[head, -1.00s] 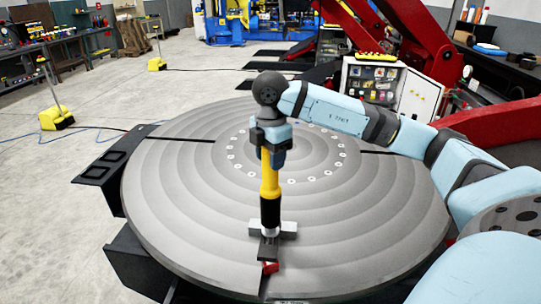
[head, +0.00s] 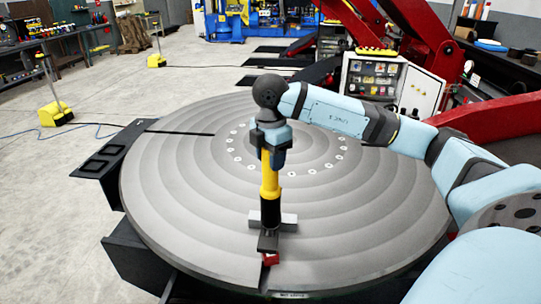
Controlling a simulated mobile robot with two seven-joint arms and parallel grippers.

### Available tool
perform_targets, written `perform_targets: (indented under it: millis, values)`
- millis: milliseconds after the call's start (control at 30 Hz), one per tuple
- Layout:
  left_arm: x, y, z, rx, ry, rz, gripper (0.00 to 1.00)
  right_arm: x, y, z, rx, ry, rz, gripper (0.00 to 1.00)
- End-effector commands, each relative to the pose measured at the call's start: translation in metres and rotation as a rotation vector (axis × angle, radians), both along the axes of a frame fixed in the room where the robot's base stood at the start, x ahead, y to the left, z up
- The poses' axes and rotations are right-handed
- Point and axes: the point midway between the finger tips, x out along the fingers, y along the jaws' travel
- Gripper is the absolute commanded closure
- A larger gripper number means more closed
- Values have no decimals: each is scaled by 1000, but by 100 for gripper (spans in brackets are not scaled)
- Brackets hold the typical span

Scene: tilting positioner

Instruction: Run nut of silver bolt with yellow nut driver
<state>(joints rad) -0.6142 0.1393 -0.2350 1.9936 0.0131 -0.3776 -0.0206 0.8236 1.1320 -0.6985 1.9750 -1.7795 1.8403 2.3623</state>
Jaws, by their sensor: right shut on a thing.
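The yellow nut driver (head: 270,180) stands upright over the round grey table, its black lower part (head: 270,211) pointing down. My right gripper (head: 270,150) is shut on its top from above. The driver's lower end meets a small clamp (head: 268,241) with a light grey block (head: 288,221) behind it, near the table's front edge. The silver bolt and its nut are hidden under the driver's end, so I cannot tell how it sits on the nut. A small red piece (head: 271,259) is just in front of the clamp. My left gripper is not in view.
The round grooved table (head: 380,220) is otherwise bare, with a ring of holes at its middle and radial slots. Black brackets (head: 105,165) stick out at its left. A red machine arm (head: 490,125) and a cabinet (head: 392,85) stand behind at the right.

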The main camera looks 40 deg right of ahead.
Motion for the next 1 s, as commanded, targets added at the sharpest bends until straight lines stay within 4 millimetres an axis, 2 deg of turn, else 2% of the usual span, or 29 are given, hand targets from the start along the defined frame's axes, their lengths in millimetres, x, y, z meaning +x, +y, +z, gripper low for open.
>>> perform_targets:
  millis: [1000]
  values:
    - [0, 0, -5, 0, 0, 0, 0, 0, 0, -8, 0, -1, 0, 85]
